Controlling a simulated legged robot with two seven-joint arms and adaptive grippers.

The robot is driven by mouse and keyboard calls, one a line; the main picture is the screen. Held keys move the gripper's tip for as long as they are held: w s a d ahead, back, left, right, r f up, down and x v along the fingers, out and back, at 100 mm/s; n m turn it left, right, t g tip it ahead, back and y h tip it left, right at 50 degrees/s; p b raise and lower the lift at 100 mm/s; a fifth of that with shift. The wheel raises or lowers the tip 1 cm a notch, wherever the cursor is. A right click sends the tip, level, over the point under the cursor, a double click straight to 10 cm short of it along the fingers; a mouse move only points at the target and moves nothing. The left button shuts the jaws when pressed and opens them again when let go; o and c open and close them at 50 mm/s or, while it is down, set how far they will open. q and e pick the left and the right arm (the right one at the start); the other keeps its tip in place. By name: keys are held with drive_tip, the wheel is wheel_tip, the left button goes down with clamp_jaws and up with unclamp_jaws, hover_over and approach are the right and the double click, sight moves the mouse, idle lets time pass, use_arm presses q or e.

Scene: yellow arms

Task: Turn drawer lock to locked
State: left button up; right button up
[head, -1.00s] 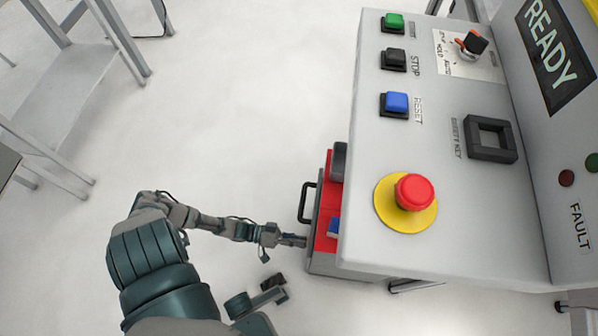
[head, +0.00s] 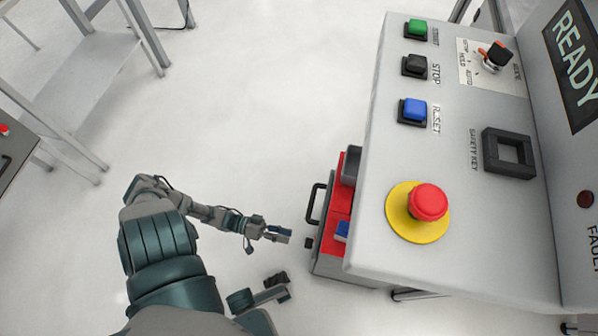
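The drawer (head: 330,245) is a grey box with a red inside, standing out from under the left edge of the control console. Its front has a black bar handle (head: 314,203). A small dark knob (head: 309,243), which looks like the drawer lock, sits on the front below the handle; its turn position is too small to read. My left gripper (head: 289,236) is just left of this knob, pointing at it with a small gap. It looks empty, but its finger opening is too small to judge. My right gripper is not in view.
The console top (head: 440,170) overhangs the drawer, with a red emergency button (head: 427,201), a blue button (head: 412,110) and a selector knob (head: 495,55). A dark object (head: 351,166) and a blue object (head: 342,231) lie in the drawer. A grey table frame (head: 100,90) stands upper left. The floor between is clear.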

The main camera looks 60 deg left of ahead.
use_arm(q)
drive_tip(key=v, duration=0.4)
drive_tip(key=shift+a, duration=0.1)
idle(0.3)
drive_tip(key=shift+s, duration=0.1)
